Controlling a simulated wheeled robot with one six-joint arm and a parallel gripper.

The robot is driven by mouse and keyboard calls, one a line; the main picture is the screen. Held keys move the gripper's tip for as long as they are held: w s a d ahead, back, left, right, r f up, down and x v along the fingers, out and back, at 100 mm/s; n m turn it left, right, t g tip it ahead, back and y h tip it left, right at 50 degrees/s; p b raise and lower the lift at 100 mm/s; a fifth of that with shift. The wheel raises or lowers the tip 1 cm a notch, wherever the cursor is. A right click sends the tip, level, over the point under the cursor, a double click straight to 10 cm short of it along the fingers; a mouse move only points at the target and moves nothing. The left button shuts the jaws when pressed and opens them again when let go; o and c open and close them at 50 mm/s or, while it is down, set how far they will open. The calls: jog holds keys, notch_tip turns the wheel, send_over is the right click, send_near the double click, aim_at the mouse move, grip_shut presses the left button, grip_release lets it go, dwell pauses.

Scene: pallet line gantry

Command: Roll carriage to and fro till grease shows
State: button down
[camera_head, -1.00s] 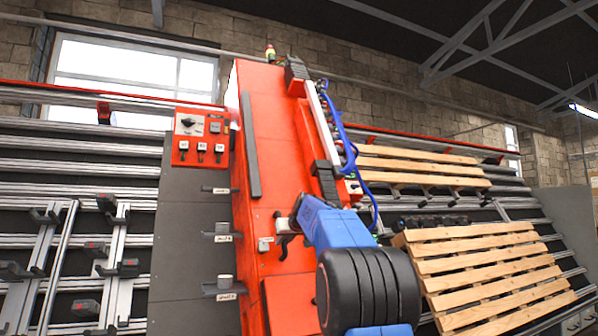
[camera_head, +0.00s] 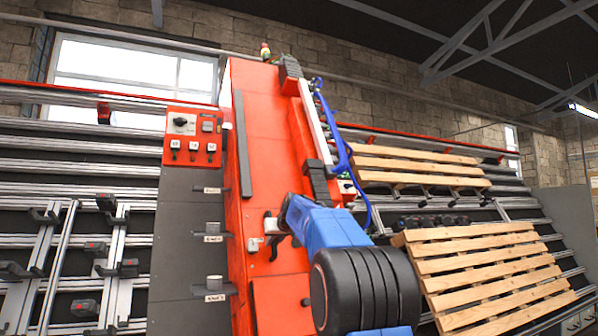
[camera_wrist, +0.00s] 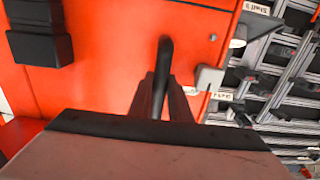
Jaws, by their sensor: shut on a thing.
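The carriage (camera_head: 265,150) is a tall red upright, tilted in the head view, standing across the slatted frame. A dark curved handle (camera_wrist: 165,52) sticks out from its red face in the wrist view. My gripper (camera_wrist: 163,88) is shut on this handle; in the head view the gripper (camera_head: 278,240) is partly hidden behind my blue arm at the carriage's lower front. The upper rail (camera_head: 60,96), silver with a red edge, runs behind the carriage on both sides. I cannot make out any grease on it at this size.
A red control box (camera_head: 193,138) and a grey panel (camera_head: 185,240) with small labelled shelves are on the carriage's left side. Wooden pallets (camera_head: 480,265) lean on the frame at the right. A blue hose (camera_head: 343,150) hangs beside the carriage.

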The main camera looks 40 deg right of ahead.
aim_at(257, 243)
jog(key=shift+w+a, duration=0.3)
jog(key=shift+a, duration=0.65)
jog(key=shift+w+a, duration=0.25)
jog(key=shift+a, duration=0.75)
jog(key=shift+w+a, duration=0.3)
jog(key=shift+a, duration=0.65)
jog(key=shift+s+d, duration=0.1)
jog(key=shift+d, duration=0.25)
jog(key=shift+w+a, duration=0.25)
jog(key=shift+a, duration=0.6)
jog(key=shift+w+a, duration=0.2)
jog(key=shift+a, duration=0.6)
jog(key=shift+w+a, duration=0.25)
jog(key=shift+a, duration=0.6)
jog(key=shift+w+a, duration=0.1)
jog(key=shift+a, duration=0.25)
